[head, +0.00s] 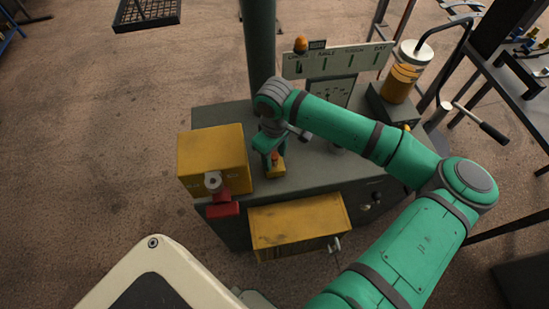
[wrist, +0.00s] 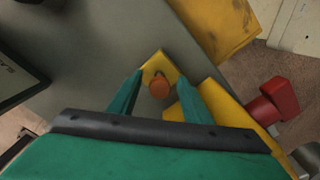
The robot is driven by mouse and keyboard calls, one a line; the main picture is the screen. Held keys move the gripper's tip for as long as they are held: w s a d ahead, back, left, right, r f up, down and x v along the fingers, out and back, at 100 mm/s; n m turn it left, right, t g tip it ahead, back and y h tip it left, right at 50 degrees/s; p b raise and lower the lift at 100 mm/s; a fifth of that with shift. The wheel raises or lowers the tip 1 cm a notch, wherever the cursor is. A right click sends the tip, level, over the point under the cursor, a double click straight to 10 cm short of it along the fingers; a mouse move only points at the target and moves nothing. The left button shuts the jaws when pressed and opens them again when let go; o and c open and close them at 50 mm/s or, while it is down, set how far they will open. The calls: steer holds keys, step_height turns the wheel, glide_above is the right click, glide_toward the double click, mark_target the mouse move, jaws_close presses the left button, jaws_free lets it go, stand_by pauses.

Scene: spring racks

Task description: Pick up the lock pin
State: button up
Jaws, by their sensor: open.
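What looks like the lock pin shows as a round orange head (wrist: 159,86) with a dark ring beside it, in a small yellow block (wrist: 158,64). In the head view the orange head (head: 275,156) and its yellow block (head: 276,171) are on the grey bench top, right of the yellow box. My gripper (head: 268,152) is over the block, pointing down. In the wrist view its two green fingers (wrist: 159,76) are apart, one on each side of the orange head. I see no clear contact. The pin's shaft is hidden.
A yellow box (head: 212,150) with a red lever (head: 222,208) stands close left of the block. A yellow panel (head: 299,222) is at the bench front. A labelled board (head: 338,61), a dark green column (head: 261,50) and an amber canister (head: 404,75) stand behind. The bench top (head: 310,175) is bare right of the block.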

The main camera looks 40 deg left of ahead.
jaws_close()
